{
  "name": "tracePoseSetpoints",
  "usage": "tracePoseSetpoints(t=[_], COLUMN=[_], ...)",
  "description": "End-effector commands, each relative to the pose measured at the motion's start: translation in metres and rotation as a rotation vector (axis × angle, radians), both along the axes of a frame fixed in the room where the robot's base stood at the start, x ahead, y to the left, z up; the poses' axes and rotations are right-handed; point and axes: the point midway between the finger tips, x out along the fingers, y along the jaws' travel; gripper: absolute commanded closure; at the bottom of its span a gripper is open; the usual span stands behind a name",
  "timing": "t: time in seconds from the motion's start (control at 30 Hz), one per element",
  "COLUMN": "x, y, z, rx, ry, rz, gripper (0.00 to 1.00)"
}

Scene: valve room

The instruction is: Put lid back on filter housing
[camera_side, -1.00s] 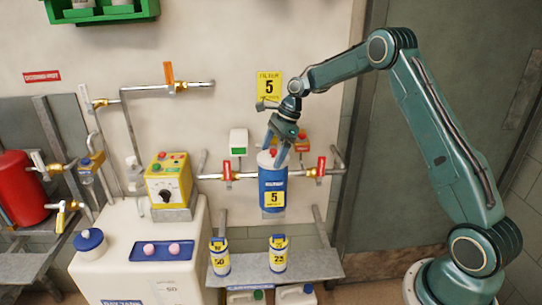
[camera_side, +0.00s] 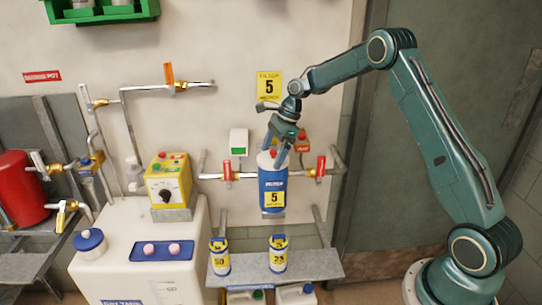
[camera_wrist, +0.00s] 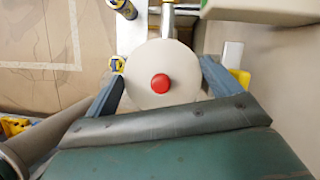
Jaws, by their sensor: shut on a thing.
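The filter housing (camera_side: 272,196) is an upright blue cylinder with a yellow "5" label, set in the pipe run on the wall in the side view. The pale round lid (camera_side: 263,161) is at its top. The wrist view shows the lid (camera_wrist: 148,67) from above as a cream disc with a red knob (camera_wrist: 161,83). My gripper (camera_side: 277,157) points down over the housing, its blue fingers on both sides of the lid, shut on it. The gripper also shows in the wrist view (camera_wrist: 160,85). The fingers partly hide the lid, and I cannot tell whether it is fully seated.
Red-handled valves (camera_side: 227,171) flank the housing on the pipe. A grey shelf (camera_side: 310,266) below holds two cartridges, marked 50 (camera_side: 220,258) and 25 (camera_side: 278,255). A white tank (camera_side: 120,270) with a yellow control box (camera_side: 168,181) stands left.

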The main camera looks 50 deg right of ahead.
Motion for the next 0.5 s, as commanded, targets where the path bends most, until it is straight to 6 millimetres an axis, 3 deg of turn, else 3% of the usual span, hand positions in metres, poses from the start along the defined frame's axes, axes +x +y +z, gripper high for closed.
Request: tracePoseSetpoints(t=[0.47,0.5], x=[0.0001,0.0001], y=[0.0000,0.0000], z=[-0.0002,-0.0002], rx=[0.000,0.000], ry=[0.000,0.000], rz=[0.000,0.000], gripper=[0.34,0.02])
